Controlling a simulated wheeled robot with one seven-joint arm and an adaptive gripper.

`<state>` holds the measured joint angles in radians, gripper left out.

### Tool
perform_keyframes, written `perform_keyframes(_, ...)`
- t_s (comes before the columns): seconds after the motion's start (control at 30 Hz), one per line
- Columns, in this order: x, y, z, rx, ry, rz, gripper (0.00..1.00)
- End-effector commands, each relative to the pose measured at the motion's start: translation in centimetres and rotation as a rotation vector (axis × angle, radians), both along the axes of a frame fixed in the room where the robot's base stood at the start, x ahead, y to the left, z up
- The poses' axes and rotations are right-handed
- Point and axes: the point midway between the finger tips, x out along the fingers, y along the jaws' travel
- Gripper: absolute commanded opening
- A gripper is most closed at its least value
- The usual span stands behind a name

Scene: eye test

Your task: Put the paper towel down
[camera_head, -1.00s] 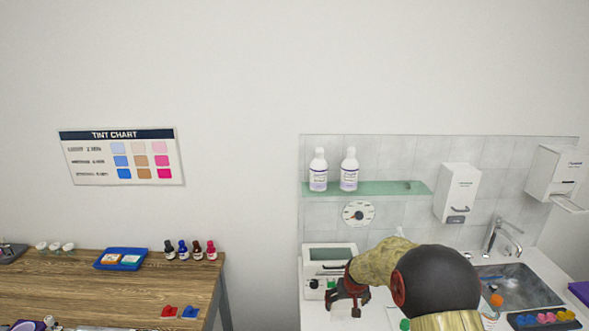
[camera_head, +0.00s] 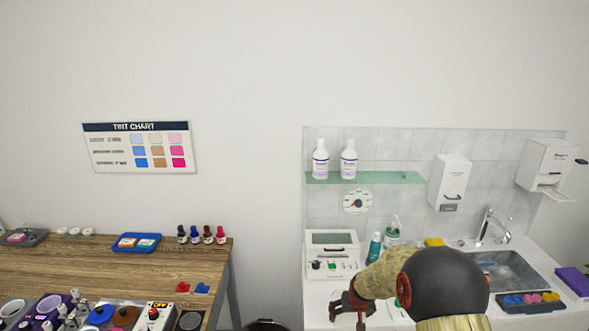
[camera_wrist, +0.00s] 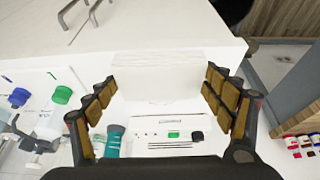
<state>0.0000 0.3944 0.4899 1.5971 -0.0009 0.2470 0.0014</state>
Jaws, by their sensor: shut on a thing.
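My gripper (camera_wrist: 160,79) has its dark fingers with tan pads on both sides of a white, pale block-like paper towel (camera_wrist: 157,66) in the wrist view. It is shut on the paper towel, which blends in with the white counter (camera_wrist: 216,35) behind it. In the head view my gripper (camera_head: 349,308) is over the white counter (camera_head: 318,310), in front of the white device. The paper towel cannot be made out there. Whether it touches the counter I cannot tell.
A white device (camera_head: 331,254), a teal bottle (camera_head: 374,248) and a green-capped bottle (camera_head: 392,233) stand at the counter's back. A wooden bench (camera_head: 208,252) is left, across a gap.

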Motion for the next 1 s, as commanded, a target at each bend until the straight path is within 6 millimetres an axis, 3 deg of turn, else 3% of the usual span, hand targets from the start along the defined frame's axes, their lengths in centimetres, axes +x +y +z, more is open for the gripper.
perform_keyframes(0.27, -5.8, 0.0, -2.6, 0.000, 0.013, 0.000, 0.41)
perform_keyframes(0.5, -14.1, 0.0, -5.3, 0.000, 0.031, 0.000, 0.41)
perform_keyframes(0.6, -16.5, 0.0, -5.8, 0.000, 0.039, 0.000, 0.41)
perform_keyframes(0.7, -17.3, 0.0, -5.7, 0.000, 0.036, 0.000, 0.41)
perform_keyframes(1.0, -16.8, -0.2, -5.3, -0.001, 0.021, -0.004, 0.41)
